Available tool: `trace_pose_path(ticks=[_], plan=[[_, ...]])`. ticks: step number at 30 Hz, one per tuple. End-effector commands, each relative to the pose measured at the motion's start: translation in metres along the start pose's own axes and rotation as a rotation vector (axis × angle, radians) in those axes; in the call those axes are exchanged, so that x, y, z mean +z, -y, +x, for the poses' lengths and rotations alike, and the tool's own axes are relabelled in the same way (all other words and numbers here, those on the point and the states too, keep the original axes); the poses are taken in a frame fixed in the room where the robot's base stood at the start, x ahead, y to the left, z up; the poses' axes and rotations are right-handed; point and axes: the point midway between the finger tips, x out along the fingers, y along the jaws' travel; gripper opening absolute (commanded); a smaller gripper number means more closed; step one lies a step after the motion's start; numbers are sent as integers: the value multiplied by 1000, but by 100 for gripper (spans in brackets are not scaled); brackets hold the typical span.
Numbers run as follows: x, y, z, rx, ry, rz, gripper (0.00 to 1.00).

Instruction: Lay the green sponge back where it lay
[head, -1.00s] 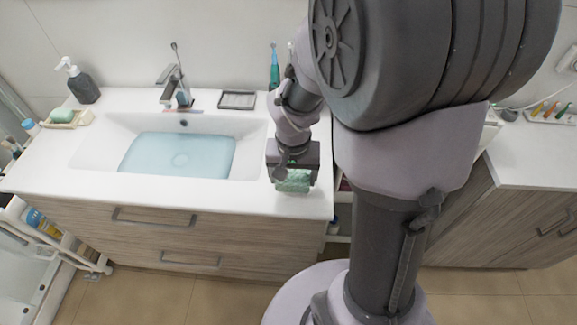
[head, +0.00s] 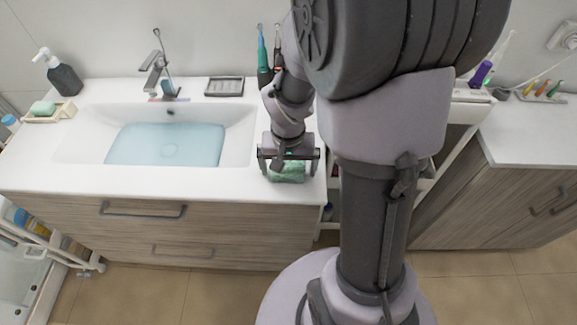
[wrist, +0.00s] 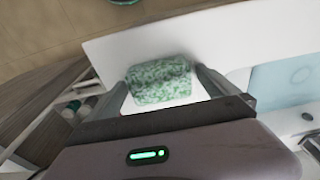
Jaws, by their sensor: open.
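The green mottled sponge (head: 288,172) lies on the right front end of the white washbasin counter, right of the basin. It shows whole in the wrist view (wrist: 160,82), flat on the white surface. My gripper (head: 289,168) is directly above it, pointing down, with its jaws spread wide. In the wrist view, one finger stands on each side of the sponge, with a gap visible at the right finger; contact at the left finger is hard to judge.
The basin (head: 80,150) holds bluish water. A grey tray (head: 225,86), a toothbrush cup (head: 264,78), a faucet (head: 154,72), a soap dish (head: 48,116) and a soap bottle (head: 62,76) stand behind or left. The counter's front and right edges are close to the sponge.

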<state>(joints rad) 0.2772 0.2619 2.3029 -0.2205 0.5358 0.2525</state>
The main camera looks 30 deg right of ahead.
Motion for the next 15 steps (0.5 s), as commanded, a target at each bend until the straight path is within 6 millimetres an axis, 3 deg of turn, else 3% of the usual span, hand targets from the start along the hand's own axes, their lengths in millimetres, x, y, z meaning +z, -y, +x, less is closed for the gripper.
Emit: trace_pose_path(ticks=[5, 12, 15], plan=[[-2, 0, -20, -1, -2, 0, 99], [-2, 0, -91, -1, -4, 0, 99], [-2, 0, -110, -1, -3, 0, 99]])
